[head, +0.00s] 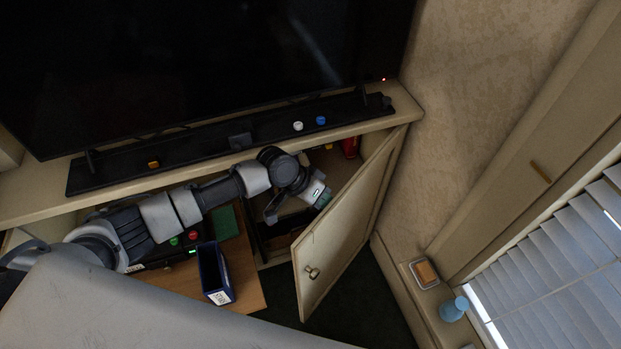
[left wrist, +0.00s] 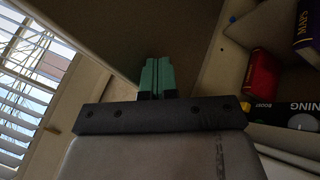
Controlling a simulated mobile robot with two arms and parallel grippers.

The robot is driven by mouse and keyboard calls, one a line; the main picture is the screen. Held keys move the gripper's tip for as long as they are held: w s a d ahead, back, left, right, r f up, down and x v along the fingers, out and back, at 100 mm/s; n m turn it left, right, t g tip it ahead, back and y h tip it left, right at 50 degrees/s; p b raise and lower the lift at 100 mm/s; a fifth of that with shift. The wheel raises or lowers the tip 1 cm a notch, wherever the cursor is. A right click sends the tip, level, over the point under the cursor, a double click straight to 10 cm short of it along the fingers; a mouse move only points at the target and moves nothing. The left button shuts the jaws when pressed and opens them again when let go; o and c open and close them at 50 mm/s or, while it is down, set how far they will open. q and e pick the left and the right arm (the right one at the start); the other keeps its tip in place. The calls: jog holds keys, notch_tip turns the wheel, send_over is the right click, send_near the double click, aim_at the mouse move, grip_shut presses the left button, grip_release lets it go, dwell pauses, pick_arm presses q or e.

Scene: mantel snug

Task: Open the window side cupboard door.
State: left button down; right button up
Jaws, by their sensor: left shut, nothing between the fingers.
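The window side cupboard door (head: 345,225) is a pale panel hinged on its right, near the corner by the window wall. It stands well out from the cabinet, with a round knob (head: 312,271) low on its outer face. My left gripper (head: 323,198) is at the opening, on the inner side of the door, near its upper edge. Its green fingertips (left wrist: 156,76) are together and empty in the left wrist view, in front of the shaded door panel (left wrist: 140,30). I cannot tell whether they touch the door. My right gripper is not in view.
A red item (head: 350,147) is inside the cupboard; a red book (left wrist: 260,76) and a purple book (left wrist: 308,30) show from the wrist. A blue box (head: 213,272) stands left of the door. Dark floor is clear below the door.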

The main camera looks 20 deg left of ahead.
pick_arm(q)
jog(key=s+d+n+t+p, duration=0.1)
jog(key=s+d+p, duration=0.1)
jog(key=d, duration=0.7)
jog(key=s+d+n+p, duration=0.2)
jog(key=d+p, duration=0.1)
jog(key=d, duration=0.7)
jog(key=shift+s+d+t+y, duration=0.15)
jog(key=shift+s+t+y, duration=0.2)
jog(key=shift+t+y, duration=0.05)
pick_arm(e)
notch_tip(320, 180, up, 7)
pick_arm(q)
jog(key=shift+r, duration=0.1)
